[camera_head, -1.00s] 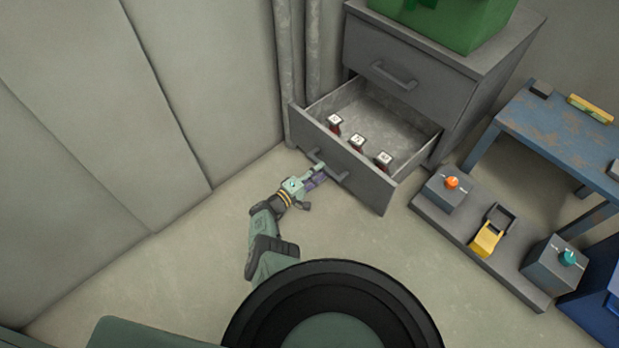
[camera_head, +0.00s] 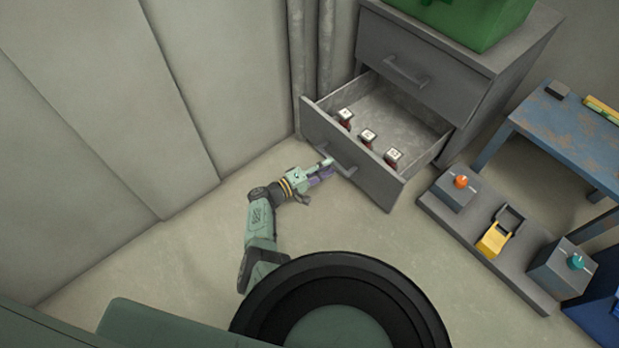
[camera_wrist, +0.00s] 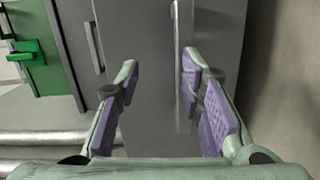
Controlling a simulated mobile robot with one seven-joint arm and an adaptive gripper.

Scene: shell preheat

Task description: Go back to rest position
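My gripper (camera_head: 326,172) is in front of the open lower drawer (camera_head: 318,128) of the grey cabinet, close to the drawer's handle (camera_head: 338,162). The drawer handle (camera_wrist: 182,60) shows just beyond the fingertips, near the right finger. Whether a finger touches the handle is hard to tell. My arm reaches up from my round base at the bottom of the head view.
Several small red items with white tops (camera_head: 368,135) stand in the drawer. A green box (camera_head: 470,20) sits on the cabinet (camera_head: 425,75). At right are a control panel (camera_head: 440,205) and a blue table (camera_head: 570,130). The floor (camera_head: 150,255) left of my arm is clear.

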